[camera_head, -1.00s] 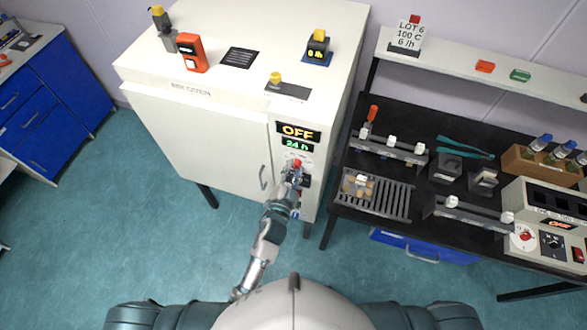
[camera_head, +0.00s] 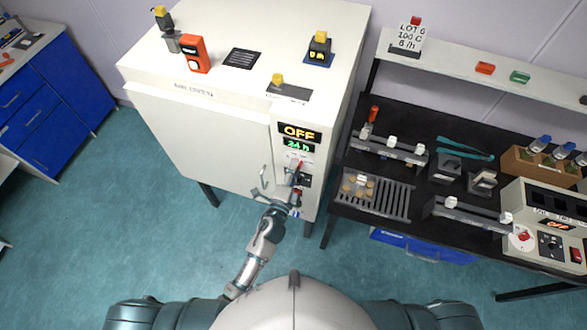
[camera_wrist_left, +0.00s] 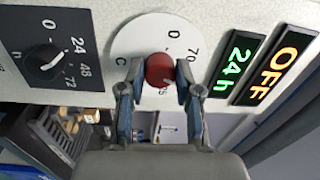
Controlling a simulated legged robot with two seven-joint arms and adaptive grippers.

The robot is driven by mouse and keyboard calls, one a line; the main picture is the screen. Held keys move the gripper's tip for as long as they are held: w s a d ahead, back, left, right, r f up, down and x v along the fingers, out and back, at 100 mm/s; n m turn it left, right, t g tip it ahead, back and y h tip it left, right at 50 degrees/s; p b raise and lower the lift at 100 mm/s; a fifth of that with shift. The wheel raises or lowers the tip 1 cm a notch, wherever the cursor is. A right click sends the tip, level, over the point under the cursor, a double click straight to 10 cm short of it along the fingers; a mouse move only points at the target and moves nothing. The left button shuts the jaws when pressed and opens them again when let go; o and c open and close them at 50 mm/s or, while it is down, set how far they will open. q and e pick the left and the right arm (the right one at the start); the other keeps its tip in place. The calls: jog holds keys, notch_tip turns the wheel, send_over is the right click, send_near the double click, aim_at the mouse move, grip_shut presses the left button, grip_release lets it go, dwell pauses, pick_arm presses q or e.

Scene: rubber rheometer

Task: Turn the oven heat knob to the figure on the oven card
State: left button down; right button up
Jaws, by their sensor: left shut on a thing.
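The white oven (camera_head: 215,130) stands left of the bench. Its red heat knob (camera_wrist_left: 159,69) sits on a white dial (camera_wrist_left: 125,45) marked 0, 70 and C; the fingers hide part of the scale. My left gripper (camera_wrist_left: 160,80) is shut on this knob, a finger on each side. In the head view the gripper (camera_head: 294,178) is at the oven's front panel. The orange readout (camera_head: 299,132) shows OFF and the green one (camera_head: 298,146) shows 24 h. The card (camera_head: 410,36) on the shelf reads LOT 6, 100 C and a rate per hour. My right gripper is not in view.
A black timer knob (camera_wrist_left: 45,62) marked 0, 24, 48, 72 and h is beside the heat dial. The oven door handle (camera_head: 264,180) is just left of the gripper. The black bench (camera_head: 425,185) with racks stands close on the right.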

pick_arm(q)
jog(key=shift+s+d+f+m, duration=0.1)
jog(key=shift+f+m, duration=0.25)
jog(key=shift+m, duration=0.15)
jog(key=c, duration=0.8)
grip_release()
jog(key=shift+d+r, duration=0.1)
jog(key=shift+r, duration=0.05)
jog(key=v, duration=1.2)
